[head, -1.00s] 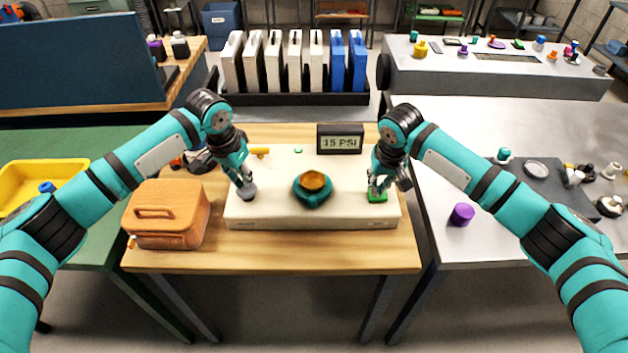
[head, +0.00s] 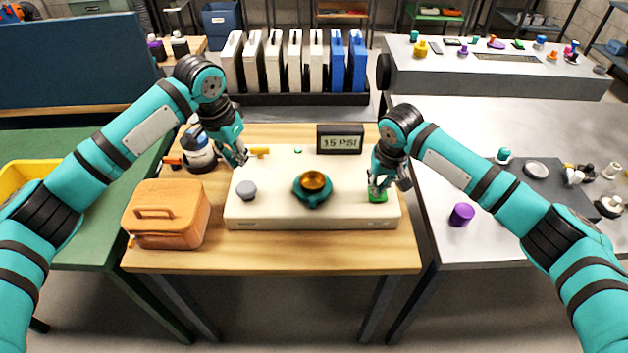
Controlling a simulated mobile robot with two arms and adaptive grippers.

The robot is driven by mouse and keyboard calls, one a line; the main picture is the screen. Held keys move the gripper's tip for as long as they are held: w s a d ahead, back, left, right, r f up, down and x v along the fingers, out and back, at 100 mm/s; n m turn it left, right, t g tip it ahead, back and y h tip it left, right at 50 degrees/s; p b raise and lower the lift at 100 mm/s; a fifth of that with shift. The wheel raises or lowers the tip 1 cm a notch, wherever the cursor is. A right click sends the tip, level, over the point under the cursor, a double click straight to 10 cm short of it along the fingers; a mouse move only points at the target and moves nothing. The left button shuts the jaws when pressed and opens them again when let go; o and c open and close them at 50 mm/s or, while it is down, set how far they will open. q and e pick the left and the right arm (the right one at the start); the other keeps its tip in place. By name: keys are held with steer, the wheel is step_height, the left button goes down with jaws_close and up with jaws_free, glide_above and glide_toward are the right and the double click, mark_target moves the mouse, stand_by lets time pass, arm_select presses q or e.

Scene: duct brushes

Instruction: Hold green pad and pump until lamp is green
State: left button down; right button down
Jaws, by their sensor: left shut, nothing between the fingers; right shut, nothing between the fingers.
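A white base unit (head: 280,212) lies on the wooden table. The green pad (head: 378,198) is at its right end. My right gripper (head: 377,187) is shut, empty, with its fingertips down on the pad, partly covering it. A grey round knob (head: 246,190) stands at the left end, uncovered. My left gripper (head: 238,161) is shut and empty, above and behind the knob, apart from it. A teal holder with an amber-brown top (head: 313,182) sits mid-unit. A small green spot (head: 298,151) shows near the back; I cannot tell whether it is the lamp.
An orange-brown case (head: 167,215) stands left of the unit. A white and dark bottle-like object (head: 199,150) is behind it, near my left gripper. A rack of white and blue panels (head: 295,62) is at the back. A purple cylinder (head: 461,214) stands on the right table.

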stand_by(0.4)
steer(key=shift+r, duration=3.55)
